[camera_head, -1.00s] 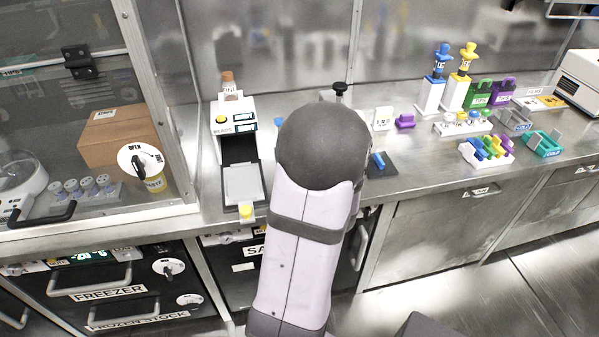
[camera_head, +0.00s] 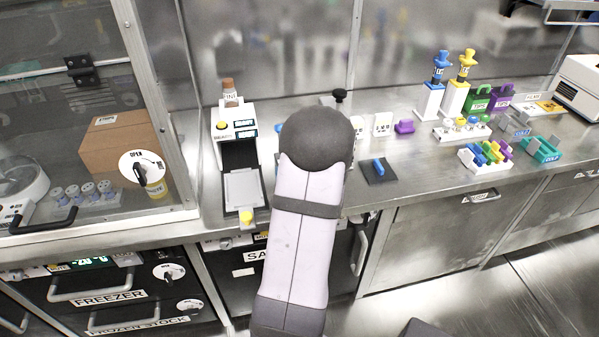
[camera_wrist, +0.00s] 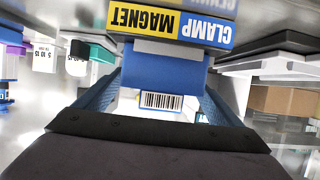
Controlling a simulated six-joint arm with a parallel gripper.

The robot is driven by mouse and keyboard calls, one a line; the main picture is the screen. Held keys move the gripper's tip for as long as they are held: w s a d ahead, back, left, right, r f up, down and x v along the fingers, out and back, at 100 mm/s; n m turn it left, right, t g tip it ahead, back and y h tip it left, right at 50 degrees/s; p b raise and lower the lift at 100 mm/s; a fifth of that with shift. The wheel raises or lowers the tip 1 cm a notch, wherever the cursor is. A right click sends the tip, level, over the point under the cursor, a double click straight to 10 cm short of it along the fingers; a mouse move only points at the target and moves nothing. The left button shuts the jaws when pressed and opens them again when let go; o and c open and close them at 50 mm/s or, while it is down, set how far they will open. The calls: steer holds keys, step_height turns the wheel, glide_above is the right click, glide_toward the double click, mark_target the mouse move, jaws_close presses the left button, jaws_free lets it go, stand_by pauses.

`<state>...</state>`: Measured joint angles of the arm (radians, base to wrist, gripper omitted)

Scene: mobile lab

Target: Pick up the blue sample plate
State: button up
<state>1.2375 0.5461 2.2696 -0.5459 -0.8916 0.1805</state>
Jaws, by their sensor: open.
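A blue block-like plate (camera_wrist: 165,72) with a white barcode label (camera_wrist: 161,101) is in the middle of the wrist view; I take it for the blue sample plate. It sits just below a panel labelled CLAMP MAGNET (camera_wrist: 170,27), which reads upside down. My gripper (camera_wrist: 163,84) is open, with a blue textured finger on each side of the plate. I cannot tell whether the fingers touch it. In the head view my arm hides the gripper and most of that spot; a small blue edge (camera_head: 281,129) shows beside my arm's round joint.
A white device with a yellow button (camera_head: 221,125) and open grey tray (camera_head: 243,188) stands left of my arm. To the right are a dark mat with a blue piece (camera_head: 378,167), a purple block (camera_head: 404,127) and a white tube rack (camera_head: 484,163). The bench front between is clear.

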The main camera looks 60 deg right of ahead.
steer(key=shift+w+d+f, duration=0.2)
steer(key=shift+w+d, duration=0.1)
steer(key=c, duration=1.2)
steer(key=shift+r, duration=0.15)
step_height(320, 180, up, 10)
steer(key=shift+f+p, duration=0.1)
steer(key=shift+p, duration=0.3)
